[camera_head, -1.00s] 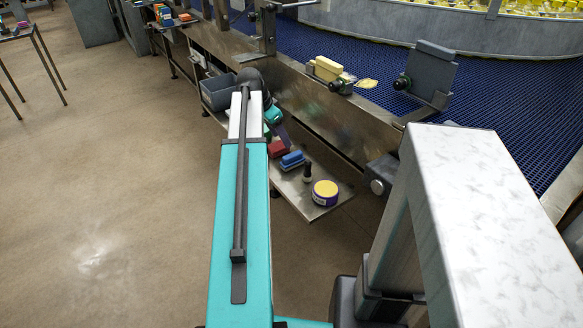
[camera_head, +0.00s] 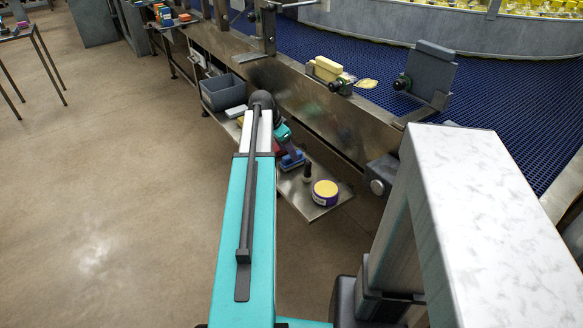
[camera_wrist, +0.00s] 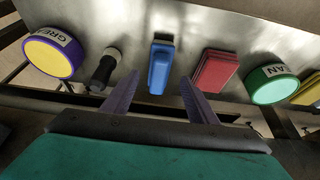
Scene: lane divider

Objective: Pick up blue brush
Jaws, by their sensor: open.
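The blue brush (camera_wrist: 160,68) lies on a metal shelf, between a black-handled item and a red block in the wrist view. In the head view the blue brush (camera_head: 291,161) shows partly behind my wrist. My gripper (camera_wrist: 158,86) is open, its two purple-grey fingers apart. In the wrist view the brush appears between and beyond the fingertips. Nothing is held. I cannot tell how far the fingertips are from it.
Beside the brush are a red block (camera_wrist: 214,72), a black cylindrical item (camera_wrist: 104,69), a yellow-topped purple tin (camera_wrist: 54,52) and a green tin (camera_wrist: 273,84). A grey bin (camera_head: 223,92) stands farther along the metal shelf (camera_head: 312,208). The conveyor side wall rises behind it.

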